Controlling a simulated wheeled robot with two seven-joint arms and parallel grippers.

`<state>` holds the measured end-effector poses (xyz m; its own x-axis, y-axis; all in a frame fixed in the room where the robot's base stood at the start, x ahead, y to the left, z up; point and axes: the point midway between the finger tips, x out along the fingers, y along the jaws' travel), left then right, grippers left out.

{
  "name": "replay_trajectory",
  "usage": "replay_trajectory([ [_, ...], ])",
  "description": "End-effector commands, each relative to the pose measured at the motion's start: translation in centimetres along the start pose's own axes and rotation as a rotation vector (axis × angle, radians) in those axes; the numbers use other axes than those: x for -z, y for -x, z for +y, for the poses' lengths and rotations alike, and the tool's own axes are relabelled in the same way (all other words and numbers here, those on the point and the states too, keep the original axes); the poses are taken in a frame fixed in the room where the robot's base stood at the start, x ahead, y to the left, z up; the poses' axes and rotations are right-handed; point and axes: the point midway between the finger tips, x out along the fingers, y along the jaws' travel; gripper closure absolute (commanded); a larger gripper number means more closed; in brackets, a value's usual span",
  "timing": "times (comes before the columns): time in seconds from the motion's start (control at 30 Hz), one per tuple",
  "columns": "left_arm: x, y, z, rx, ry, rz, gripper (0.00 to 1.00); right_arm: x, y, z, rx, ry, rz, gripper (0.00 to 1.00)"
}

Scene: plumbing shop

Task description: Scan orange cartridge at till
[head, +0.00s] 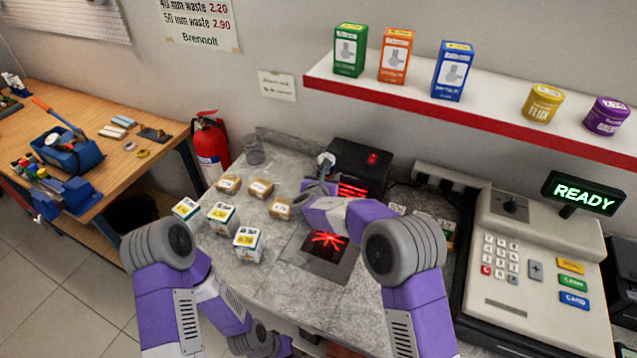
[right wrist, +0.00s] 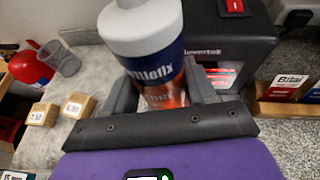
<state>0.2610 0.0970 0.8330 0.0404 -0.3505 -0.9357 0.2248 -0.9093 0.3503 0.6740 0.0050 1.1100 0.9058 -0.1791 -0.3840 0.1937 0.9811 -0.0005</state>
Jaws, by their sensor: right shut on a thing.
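My right gripper (head: 318,184) is shut on a cartridge (right wrist: 150,45) with a white top, a dark blue band and an orange lower part. In the head view the cartridge's pale top (head: 326,160) shows small, with the rest largely hidden by my gripper and arm. It is held in front of the black scanner (head: 373,165), whose upright window glows red. The scanner's flat plate (head: 333,272) in the counter shows red beams. The till (head: 520,245) has a display (head: 584,193) reading READY. My left arm is at the lower left; its gripper is not visible.
Several small boxes (head: 248,244) stand on the counter left of the scanner, with a clear cup (head: 253,150) behind. More small packs (head: 445,232) lie between scanner and till. A shelf (head: 480,119) with boxes and tins hangs above. A fire extinguisher (head: 210,142) stands left.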

Motion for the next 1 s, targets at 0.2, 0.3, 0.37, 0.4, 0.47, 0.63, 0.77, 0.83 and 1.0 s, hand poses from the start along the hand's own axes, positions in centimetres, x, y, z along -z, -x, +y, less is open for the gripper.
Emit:
replay_trajectory([
  [0.2, 0.1, -1.9, -0.7, 0.0, 0.0, 0.0, 0.57, 0.1, -0.4, -3.0, 0.001, -0.002, -0.006, 0.94],
  [0.3, 0.1, -2.9, -1.1, 0.0, 0.0, 0.0, 0.57, 0.2, -0.1, -4.5, 0.001, -0.002, -0.006, 0.94],
  [0.37, 0.1, -3.4, -1.3, 0.0, 0.0, 0.0, 0.57, 0.2, 0.0, -5.4, 0.002, -0.002, -0.006, 0.94],
  [0.4, 0.1, -3.7, -1.4, 0.0, 0.0, 0.0, 0.57, 0.3, 0.1, -5.9, 0.002, -0.003, -0.006, 0.94],
  [0.47, 0.2, -4.0, -1.5, 0.0, 0.0, 0.0, 0.57, 0.3, 0.3, -6.5, 0.001, -0.002, -0.005, 0.94],
  [0.63, 0.2, -4.7, -1.8, 0.0, 0.0, 0.0, 0.57, 0.2, 0.6, -7.8, -0.001, -0.002, -0.006, 0.94],
  [0.77, 0.2, -4.8, -1.8, 0.0, 0.0, 0.0, 0.57, 0.2, 0.8, -8.2, 0.0, -0.001, -0.004, 0.94],
  [0.83, 0.2, -4.8, -1.8, 0.0, 0.0, 0.0, 0.57, 0.2, 0.8, -8.2, 0.0, -0.001, -0.004, 0.94],
  [1.0, 0.2, -4.8, -1.8, 0.0, 0.0, 0.0, 0.57, 0.2, 0.8, -8.2, 0.0, -0.001, -0.004, 0.94],
])
